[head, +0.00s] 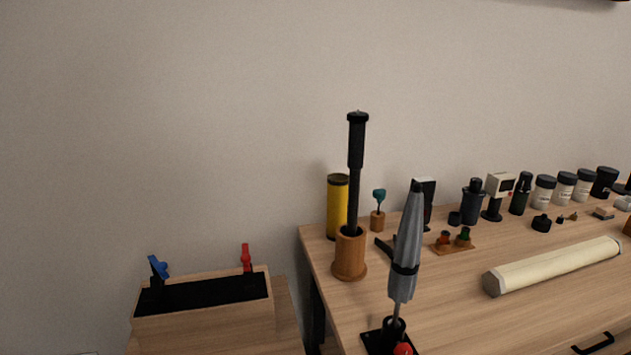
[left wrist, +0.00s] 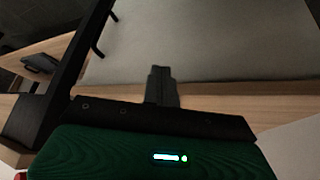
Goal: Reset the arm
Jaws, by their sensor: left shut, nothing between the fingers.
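My left gripper (left wrist: 162,84) shows in the left wrist view, its dark grey fingers together and empty, beyond a green and black housing with a small light. It points toward a pale surface with a wooden edge behind it. Neither arm shows in the head view. In the head view a wooden table (head: 455,285) fills the right side. A black telescopic pole (head: 356,160) stands upright in a round wooden holder (head: 350,255) near its left end.
A folded grey umbrella-like object (head: 406,250) stands near the table's front. A yellow cylinder (head: 337,205) and several small items line the back. A long cream roll (head: 555,266) lies at right. A wooden box (head: 205,320) stands at lower left.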

